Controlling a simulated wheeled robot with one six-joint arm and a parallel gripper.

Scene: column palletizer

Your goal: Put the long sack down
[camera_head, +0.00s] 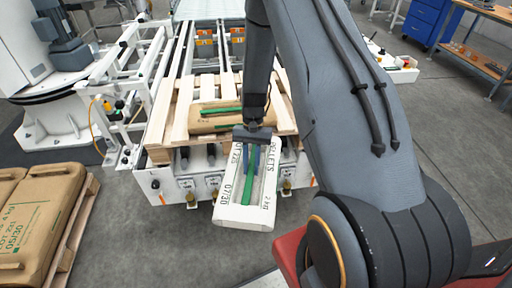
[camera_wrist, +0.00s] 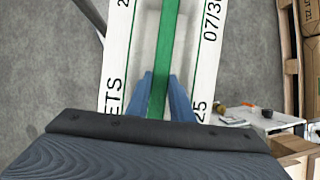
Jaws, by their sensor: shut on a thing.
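The long white sack (camera_head: 236,212) with a green stripe and black lettering hangs from my gripper (camera_head: 250,160) in the head view. My gripper is shut on it; the blue fingers sit either side of the green stripe. The sack lies lengthwise toward the viewer, its near end past the front edge of the conveyor. The sack also shows in the wrist view (camera_wrist: 118,60), with my gripper's fingers (camera_wrist: 165,95) around its middle strip. A brown sack (camera_head: 205,118) with a green stripe lies on the wooden pallet (camera_head: 160,133) behind it. My gripper hides part of that pallet.
The pallet rests on a white roller conveyor (camera_head: 158,186). Several brown sacks (camera_head: 45,205) lie on another pallet (camera_head: 78,222) at the left. A blue cabinet (camera_head: 425,22) and a workbench (camera_head: 478,68) stand at the back right.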

